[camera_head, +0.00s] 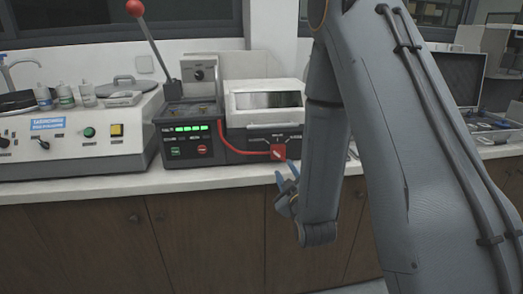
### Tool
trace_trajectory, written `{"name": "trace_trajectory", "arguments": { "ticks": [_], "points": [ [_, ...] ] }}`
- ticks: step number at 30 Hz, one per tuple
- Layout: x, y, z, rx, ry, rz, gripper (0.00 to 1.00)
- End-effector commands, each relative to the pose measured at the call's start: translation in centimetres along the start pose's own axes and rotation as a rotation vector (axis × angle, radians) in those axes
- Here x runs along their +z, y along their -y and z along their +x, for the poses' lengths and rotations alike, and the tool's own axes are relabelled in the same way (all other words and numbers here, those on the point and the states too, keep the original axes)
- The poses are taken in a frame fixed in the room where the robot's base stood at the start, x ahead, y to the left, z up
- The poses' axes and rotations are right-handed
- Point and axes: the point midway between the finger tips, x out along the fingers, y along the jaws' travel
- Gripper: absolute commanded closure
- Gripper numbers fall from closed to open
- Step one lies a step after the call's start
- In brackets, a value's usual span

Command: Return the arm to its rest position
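My arm fills the right half of the view, bent with its forearm hanging down in front of the counter edge. My gripper (287,184) is at the lower end, partly hidden by the wrist. Its bluish fingertips point up and left, and they look spread apart with nothing between them. The mounting press (192,130) stands on the counter behind and left of my gripper. It has a raised lever with a red knob (135,8) and lit green indicators. A red tag or switch (278,152) sits at the front of the adjoining unit, just above the fingertips.
A white counter (110,187) with brown cabinets (90,240) runs across the view. A grey-white machine (75,140) with small bottles (65,97) stands at left. A white-lidded unit (263,103) adjoins the press. An open case (455,80) lies at right, behind my arm.

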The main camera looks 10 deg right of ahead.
Motion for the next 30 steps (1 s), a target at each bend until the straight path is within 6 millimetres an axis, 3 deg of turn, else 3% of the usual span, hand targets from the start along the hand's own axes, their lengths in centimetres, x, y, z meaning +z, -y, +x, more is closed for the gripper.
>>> {"name": "trace_trajectory", "arguments": {
  "ticks": [8, 14, 22, 30],
  "points": [
    [2.0, 1.8, -1.0, -0.217, 0.275, 0.181, 0.69],
    [3.6, 3.2, -5.0, -0.365, 0.54, 0.324, 0.69],
    [4.2, 3.8, -13.9, -0.504, 0.937, 0.491, 0.69],
    [3.2, 2.7, -23.8, -0.564, 1.307, 0.594, 0.69]
  ]
}}
